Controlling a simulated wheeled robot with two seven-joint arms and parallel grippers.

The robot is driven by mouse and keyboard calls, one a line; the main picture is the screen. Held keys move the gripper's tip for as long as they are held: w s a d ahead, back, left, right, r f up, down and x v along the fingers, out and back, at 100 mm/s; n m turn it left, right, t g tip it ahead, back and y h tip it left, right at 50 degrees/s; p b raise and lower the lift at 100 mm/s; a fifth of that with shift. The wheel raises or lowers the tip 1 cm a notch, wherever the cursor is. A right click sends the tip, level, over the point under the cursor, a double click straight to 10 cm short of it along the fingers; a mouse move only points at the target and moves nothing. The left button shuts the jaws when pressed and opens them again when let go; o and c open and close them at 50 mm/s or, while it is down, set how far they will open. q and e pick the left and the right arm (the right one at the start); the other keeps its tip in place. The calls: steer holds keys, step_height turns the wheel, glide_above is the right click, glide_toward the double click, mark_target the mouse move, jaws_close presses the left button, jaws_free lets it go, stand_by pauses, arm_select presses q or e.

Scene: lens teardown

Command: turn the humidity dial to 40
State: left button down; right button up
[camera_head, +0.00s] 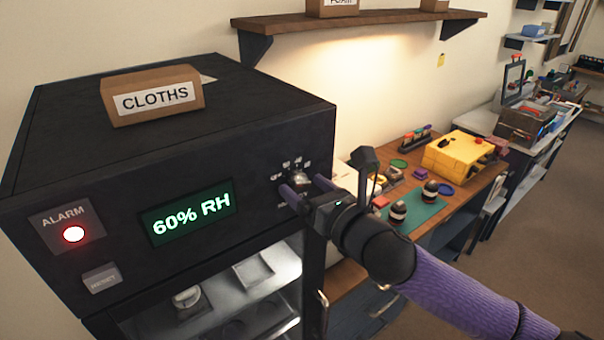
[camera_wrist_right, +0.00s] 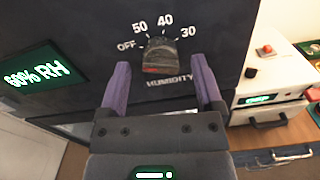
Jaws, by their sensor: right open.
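The humidity dial (camera_wrist_right: 160,54) is a dark knob on the black cabinet's front, with OFF, 50, 40 and 30 printed in an arc above it and HUMIDITY below. I cannot tell surely which mark it points to. In the head view the dial (camera_head: 299,178) is partly hidden by my gripper. The green display (camera_head: 188,220) reads 60% RH. My right gripper (camera_wrist_right: 161,63) is open, its purple fingers to the left and right of the dial with visible gaps. In the head view my right gripper (camera_head: 303,187) reaches the panel from the right. My left gripper is out of view.
A red alarm lamp (camera_head: 73,234) glows at the panel's left, above a grey reset button (camera_head: 102,278). A CLOTHS box (camera_head: 152,95) sits on the cabinet. A workbench with a yellow case (camera_head: 458,154) and small parts stands to the right, below a wooden shelf (camera_head: 360,22).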

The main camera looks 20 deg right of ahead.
steer(key=shift+w+a, duration=0.15)
steer(key=shift+w, duration=0.45)
steer(key=shift+c, duration=0.3)
jaws_close()
